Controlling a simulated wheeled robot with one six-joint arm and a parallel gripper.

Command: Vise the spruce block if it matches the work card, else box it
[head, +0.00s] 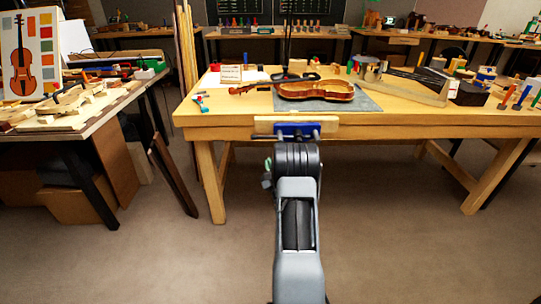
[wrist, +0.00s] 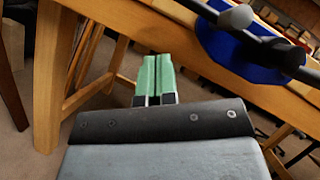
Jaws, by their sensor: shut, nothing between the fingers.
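My gripper (wrist: 155,75) shows in the wrist view with its two green fingers together, shut and empty. In the head view my own arm hides most of it. The blue vise (head: 297,130) is fixed to the front edge of the bench, its lower part behind my arm. It also shows in the wrist view (wrist: 240,48), above and right of my fingers and apart from them. A small card (head: 231,74), perhaps the work card, stands at the back left of the bench; its writing is too small to read. I cannot pick out the spruce block or its box with certainty.
A violin body (head: 315,91) lies on a grey mat (head: 368,103) mid-bench. Small tools (head: 200,102) lie at the bench's left. A side table (head: 60,127) with wood pieces stands left. The floor (head: 400,230) right of my arm is clear.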

